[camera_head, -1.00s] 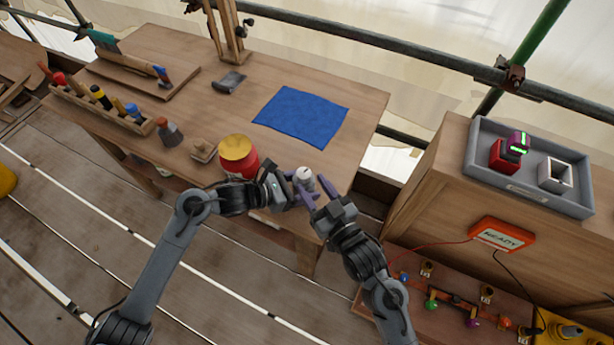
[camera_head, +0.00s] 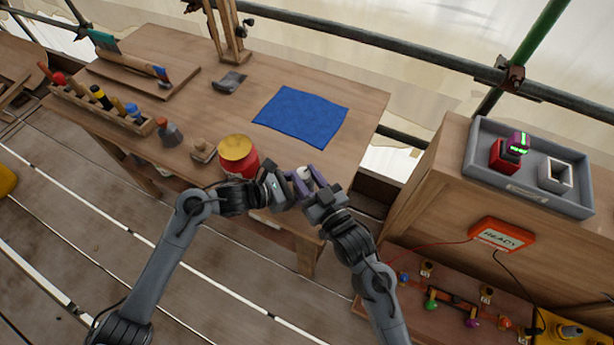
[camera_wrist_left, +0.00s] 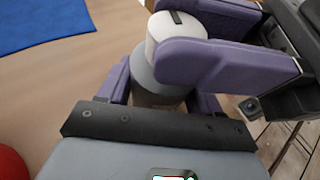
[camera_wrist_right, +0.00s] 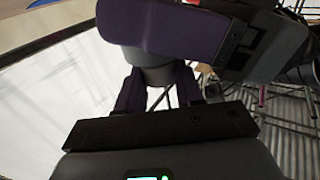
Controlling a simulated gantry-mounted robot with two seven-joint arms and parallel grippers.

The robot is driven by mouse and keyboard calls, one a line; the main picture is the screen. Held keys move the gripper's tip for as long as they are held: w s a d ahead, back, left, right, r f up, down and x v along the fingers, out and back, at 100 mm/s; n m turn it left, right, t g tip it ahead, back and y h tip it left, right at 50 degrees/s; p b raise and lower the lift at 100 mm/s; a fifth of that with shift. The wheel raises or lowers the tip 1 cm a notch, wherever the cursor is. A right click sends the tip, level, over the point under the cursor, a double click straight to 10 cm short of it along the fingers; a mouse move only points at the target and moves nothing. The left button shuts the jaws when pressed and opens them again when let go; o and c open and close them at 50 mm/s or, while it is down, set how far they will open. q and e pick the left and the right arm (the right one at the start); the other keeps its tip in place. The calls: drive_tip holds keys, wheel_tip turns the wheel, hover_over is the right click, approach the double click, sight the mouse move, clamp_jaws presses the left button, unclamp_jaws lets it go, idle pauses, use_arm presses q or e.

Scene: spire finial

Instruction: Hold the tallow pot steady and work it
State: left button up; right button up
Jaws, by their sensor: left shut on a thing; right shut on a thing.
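The tallow pot (camera_head: 304,172) is a small pale pot held at the front right edge of the wooden workbench. In the left wrist view its white top (camera_wrist_left: 163,38) with a dark mark sits above a grey band and a darker body. My left gripper (camera_head: 289,187) is shut on the lower part of the pot. My right gripper (camera_head: 310,182) is shut around the upper part, its purple fingers on both sides of the white top. In the right wrist view only a grey part of the pot (camera_wrist_right: 160,76) shows; the fingers hide the rest.
A red jar with a yellow lid (camera_head: 238,155) stands close by my left gripper. A blue cloth (camera_head: 301,116) lies on the bench (camera_head: 365,115). A tool rack (camera_head: 100,105) is at the left. A grey tray (camera_head: 520,185) and an orange READY box (camera_head: 503,236) are at the right.

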drive_tip(key=shift+n+g+y, duration=0.4)
drive_tip(key=shift+y, duration=0.1)
drive_tip(key=n+g+y, duration=0.2)
drive_tip(key=y, duration=0.1)
drive_tip(key=shift+w+d+n+g, duration=0.25)
drive_tip(key=shift+n+g, duration=0.15)
drive_tip(key=n+g+y, duration=0.1)
drive_tip(key=g, duration=0.1)
drive_tip(key=n+g+y, duration=0.3)
drive_tip(key=n+g, duration=0.1)
drive_tip(key=g, duration=0.1)
drive_tip(key=shift+w+d, duration=0.15)
drive_tip(key=shift+w, duration=0.2)
drive_tip(key=n+g, duration=0.1)
drive_tip(key=g, duration=0.1)
drive_tip(key=n+g+y, duration=0.1)
drive_tip(key=n+g, duration=0.1)
drive_tip(key=g, duration=0.1)
drive_tip(key=shift+n+g, duration=0.3)
drive_tip(key=shift+s+a+f+n+g, duration=0.1)
drive_tip(key=shift+a+n+g, duration=0.55)
drive_tip(key=shift+g, duration=0.45)
drive_tip(key=shift+d+n+g, duration=0.15)
drive_tip(key=shift+n+g, duration=0.1)
drive_tip(key=shift+g, duration=0.15)
drive_tip(key=shift+d, duration=0.15)
drive_tip(key=shift+w+d, duration=0.3)
drive_tip(key=shift+d, duration=0.15)
